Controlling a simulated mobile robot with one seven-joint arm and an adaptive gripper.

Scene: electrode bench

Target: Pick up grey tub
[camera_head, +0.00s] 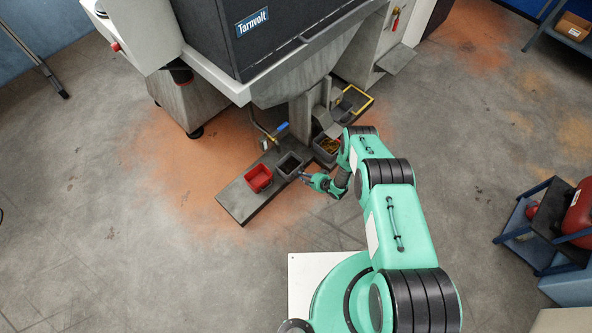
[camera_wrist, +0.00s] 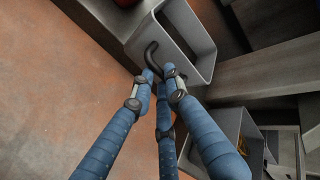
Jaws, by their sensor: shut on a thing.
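The grey tub (camera_head: 290,164) stands on a low dark plank under the machine, between a red tub and another grey tub. In the wrist view the grey tub (camera_wrist: 187,22) shows at the top with its open inside and a dark curved handle (camera_wrist: 151,50) on the near side. My gripper (camera_head: 305,176) is at the tub's near side in the head view. In the wrist view my blue-sleeved fingers (camera_wrist: 163,76) are closed together at the handle, shut on it. The exact finger contact is partly hidden. I cannot tell whether the tub is clear of the plank.
The red tub (camera_head: 258,178) is just left of the grey tub. Another grey tub (camera_wrist: 222,128) with yellowish contents is to its right. A blue-handled tap (camera_head: 281,128) and the machine (camera_head: 285,40) overhang behind. Open floor lies to the left and front.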

